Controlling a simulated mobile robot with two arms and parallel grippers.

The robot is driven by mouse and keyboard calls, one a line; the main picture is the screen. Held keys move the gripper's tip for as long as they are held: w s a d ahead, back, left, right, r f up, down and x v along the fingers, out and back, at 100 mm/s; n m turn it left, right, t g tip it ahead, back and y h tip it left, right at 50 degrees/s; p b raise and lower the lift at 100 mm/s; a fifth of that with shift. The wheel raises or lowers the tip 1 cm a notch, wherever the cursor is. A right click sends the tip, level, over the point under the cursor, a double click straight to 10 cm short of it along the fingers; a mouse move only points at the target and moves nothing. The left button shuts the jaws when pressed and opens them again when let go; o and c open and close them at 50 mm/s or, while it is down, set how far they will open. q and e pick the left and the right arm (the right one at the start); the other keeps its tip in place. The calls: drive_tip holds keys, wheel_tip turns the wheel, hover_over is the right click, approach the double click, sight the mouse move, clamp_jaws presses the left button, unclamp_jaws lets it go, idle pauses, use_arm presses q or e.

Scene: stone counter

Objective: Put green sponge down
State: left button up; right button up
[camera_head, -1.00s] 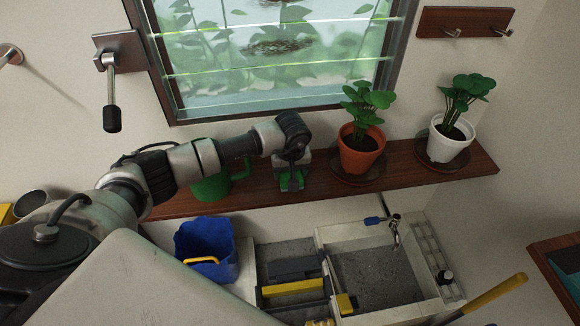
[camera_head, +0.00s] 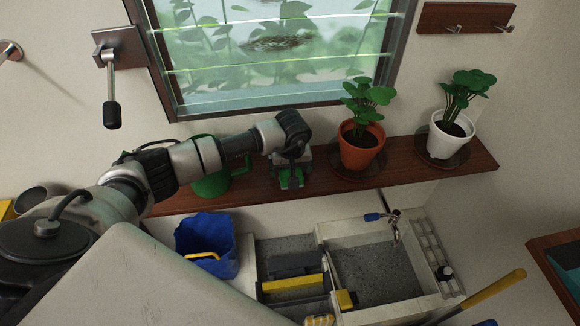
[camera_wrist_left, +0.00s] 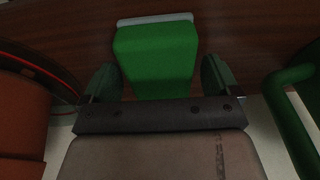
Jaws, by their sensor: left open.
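The green sponge (camera_head: 291,181) is on the dark wooden shelf (camera_head: 226,198) under the window, between the green watering can and the orange pot. My left gripper (camera_head: 292,172) is over it, pointing down, and partly hides it. In the left wrist view the sponge (camera_wrist_left: 157,58) shows as a bright green block with a pale strip along its far edge. The open fingers of my left gripper (camera_wrist_left: 160,82) stand on either side of it, with gaps between them and the sponge. My right gripper is not in view.
The green watering can (camera_head: 210,183) stands close on the left; its handle (camera_wrist_left: 290,105) is near the gripper. The orange pot plant (camera_head: 360,150) is on the right, with a white pot (camera_head: 447,143) beyond. A blue bucket (camera_head: 207,240) and sink (camera_head: 375,270) lie below.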

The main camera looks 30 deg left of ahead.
use_arm(q)
wheel_tip(320, 180, up, 12)
drive_tip(key=s+d+b, duration=0.1)
drive_tip(key=b, duration=0.3)
drive_tip(key=shift+s, duration=0.2)
